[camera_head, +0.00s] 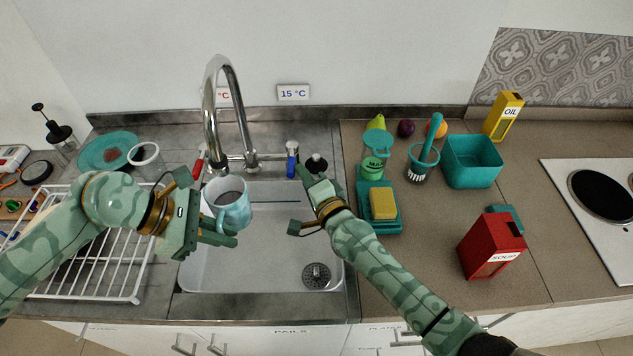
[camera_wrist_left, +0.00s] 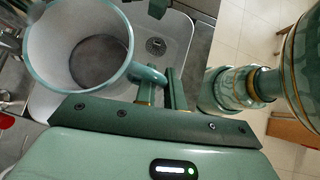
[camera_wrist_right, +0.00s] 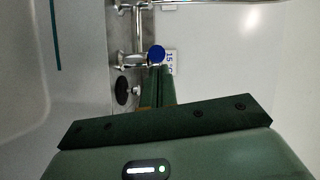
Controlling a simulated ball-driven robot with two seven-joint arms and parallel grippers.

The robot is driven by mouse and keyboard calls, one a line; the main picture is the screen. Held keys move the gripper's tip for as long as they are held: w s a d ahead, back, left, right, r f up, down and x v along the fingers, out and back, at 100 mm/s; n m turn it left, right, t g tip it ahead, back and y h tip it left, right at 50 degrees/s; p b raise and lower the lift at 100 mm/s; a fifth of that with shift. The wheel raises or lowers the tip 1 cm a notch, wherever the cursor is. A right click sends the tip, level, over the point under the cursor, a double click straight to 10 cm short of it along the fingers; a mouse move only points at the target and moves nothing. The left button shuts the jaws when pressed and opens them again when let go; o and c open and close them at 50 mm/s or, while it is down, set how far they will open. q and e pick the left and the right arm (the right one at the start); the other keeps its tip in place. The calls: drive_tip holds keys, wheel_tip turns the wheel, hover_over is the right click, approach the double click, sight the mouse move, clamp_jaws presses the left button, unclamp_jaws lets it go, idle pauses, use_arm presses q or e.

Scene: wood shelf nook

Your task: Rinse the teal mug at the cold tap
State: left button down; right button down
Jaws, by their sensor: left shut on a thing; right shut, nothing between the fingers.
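The teal mug (camera_head: 232,203) is pale and mottled, held upright over the sink (camera_head: 262,250). My left gripper (camera_head: 222,236) is shut on its handle, also seen in the left wrist view (camera_wrist_left: 150,76). The mug's inside (camera_wrist_left: 98,60) has a dark grey bottom. The chrome tap (camera_head: 212,110) arches above, with no water visible. The cold tap's blue handle (camera_head: 292,160) is at the right of the tap, near the "15 °C" sign (camera_head: 293,93). My right gripper (camera_head: 309,176) is shut and empty, its fingertips close to the blue handle (camera_wrist_right: 156,54); contact is unclear.
A red tap handle (camera_head: 199,164) is at the left of the tap. A white dish rack (camera_head: 95,262) stands left of the sink. A teal tray (camera_head: 379,224) with a yellow sponge (camera_head: 383,203) and a red soup carton (camera_head: 490,245) are at the right. The right counter's front is clear.

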use_arm(q)
drive_tip(key=shift+a, duration=0.15)
drive_tip(key=shift+r, duration=0.1)
use_arm(e)
drive_tip(key=s+a+v, duration=0.1)
drive_tip(key=a+v, duration=0.1)
drive_tip(key=v, duration=0.7)
drive_tip(key=shift+s, duration=0.2)
use_arm(q)
drive_tip(key=shift+s, duration=0.1)
use_arm(e)
drive_tip(key=shift+d, duration=0.15)
